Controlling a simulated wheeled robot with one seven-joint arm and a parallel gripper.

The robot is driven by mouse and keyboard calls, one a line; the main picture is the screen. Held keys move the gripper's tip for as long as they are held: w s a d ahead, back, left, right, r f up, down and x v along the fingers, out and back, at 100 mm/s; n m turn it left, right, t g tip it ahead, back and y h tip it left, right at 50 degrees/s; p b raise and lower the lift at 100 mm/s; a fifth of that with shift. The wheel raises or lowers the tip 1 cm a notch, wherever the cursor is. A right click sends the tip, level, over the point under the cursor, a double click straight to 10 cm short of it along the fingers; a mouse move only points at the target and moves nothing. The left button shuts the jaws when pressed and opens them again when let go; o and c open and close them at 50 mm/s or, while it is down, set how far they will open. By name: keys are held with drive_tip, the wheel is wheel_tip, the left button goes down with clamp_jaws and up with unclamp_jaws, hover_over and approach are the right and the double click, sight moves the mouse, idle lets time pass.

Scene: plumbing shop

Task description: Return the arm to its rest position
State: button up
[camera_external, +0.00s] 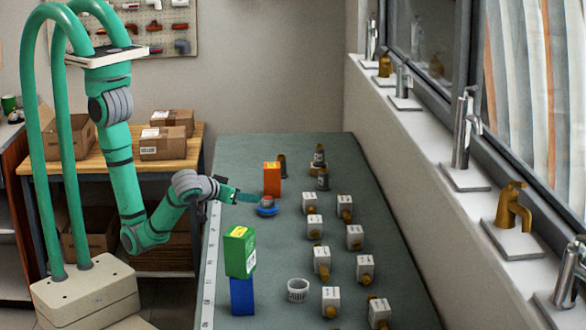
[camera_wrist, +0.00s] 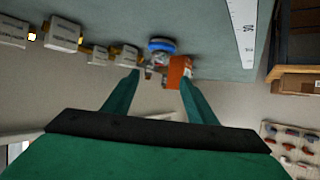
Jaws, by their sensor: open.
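The blue item (camera_wrist: 161,45) and an orange box (camera_wrist: 178,70) appear beyond the fingertips.
The orange box (camera_external: 272,179) stands behind the gripper. A white basket (camera_external: 298,290) and several white-tagged fittings (camera_external: 355,237) stand to the right. Cardboard boxes (camera_external: 163,143) rest on a wooden bench.

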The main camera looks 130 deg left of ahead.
drive_tip(key=shift+d+r, duration=0.15)
drive_tip(key=shift+d, duration=0.2)
idle(0.4)
